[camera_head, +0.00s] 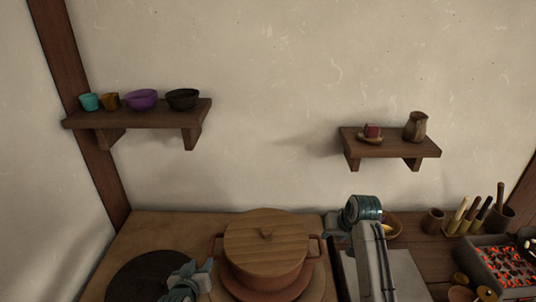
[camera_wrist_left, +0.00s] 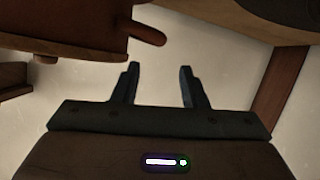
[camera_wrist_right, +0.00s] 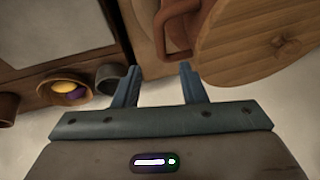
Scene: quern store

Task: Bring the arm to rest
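My left gripper (camera_head: 205,272) is at the bottom of the head view, left of the lidded pot. In the left wrist view its fingers (camera_wrist_left: 158,73) stand apart with nothing between them. My right gripper (camera_head: 334,225) is just right of the pot, by its right handle. In the right wrist view its fingers (camera_wrist_right: 160,72) are also apart and empty. The pot (camera_head: 266,278) is reddish-brown with a round wooden lid (camera_head: 266,240) on it. The lid also shows in the right wrist view (camera_wrist_right: 262,45), beside a pot handle (camera_wrist_right: 180,25).
A dark round plate (camera_head: 150,276) lies left of the pot. Wall shelves (camera_head: 140,118) (camera_head: 390,148) hold cups and bowls. The wall between the shelves is clear.

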